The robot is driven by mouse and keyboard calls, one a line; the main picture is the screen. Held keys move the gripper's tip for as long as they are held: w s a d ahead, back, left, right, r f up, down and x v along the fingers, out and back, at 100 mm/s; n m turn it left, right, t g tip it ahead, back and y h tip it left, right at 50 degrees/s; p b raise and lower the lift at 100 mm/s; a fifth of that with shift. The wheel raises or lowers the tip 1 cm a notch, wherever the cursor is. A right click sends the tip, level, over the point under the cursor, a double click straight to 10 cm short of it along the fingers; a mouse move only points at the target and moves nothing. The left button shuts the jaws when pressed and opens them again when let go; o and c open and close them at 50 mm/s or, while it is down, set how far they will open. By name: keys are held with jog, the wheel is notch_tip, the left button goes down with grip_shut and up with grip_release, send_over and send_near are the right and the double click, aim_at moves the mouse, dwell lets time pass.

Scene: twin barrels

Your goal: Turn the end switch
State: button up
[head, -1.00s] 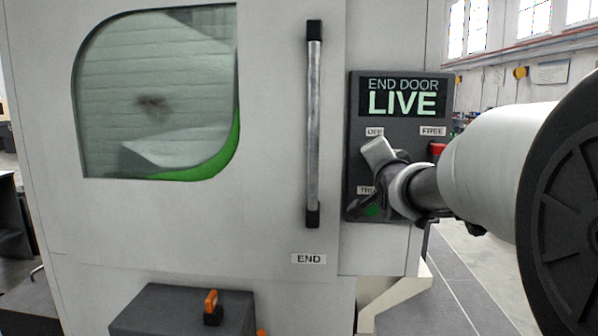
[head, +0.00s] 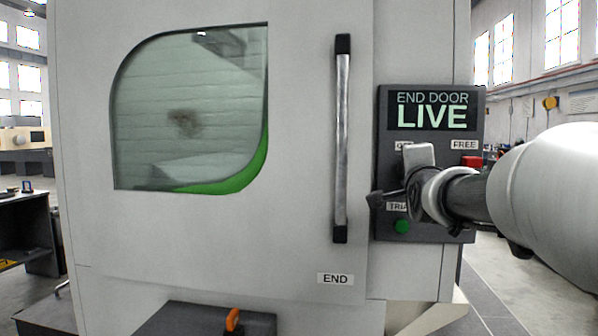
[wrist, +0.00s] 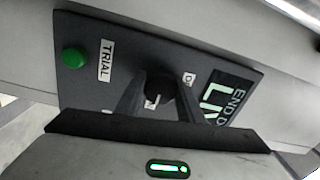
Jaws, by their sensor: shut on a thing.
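The end switch, a dark round knob with a pale mark (wrist: 154,101), shows in the wrist view on the dark control panel (head: 432,237). My gripper (wrist: 160,88) has a finger on each side of the knob and is shut on it. In the head view, my gripper (head: 405,188) is at the panel's middle and hides the knob. The panel's display (head: 432,111) reads "END DOOR LIVE". A label partly covered by my gripper sits above the knob, so the knob's exact pointing is hard to tell.
A green button (head: 402,226) is by the TRIAL label, below my gripper. A red button (head: 472,161) is under the FREE label. A long vertical door handle (head: 342,140) stands left of the panel. An orange-handled part (head: 232,318) sticks up at the bottom.

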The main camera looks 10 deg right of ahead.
jog(key=o, duration=1.1)
jog(key=shift+c, duration=0.2)
jog(key=p+v, duration=0.1)
jog(key=v, duration=1.6)
jog(key=shift+s+f+p, duration=0.15)
jog(key=shift+s+p, duration=0.05)
jog(key=shift+p, duration=0.15)
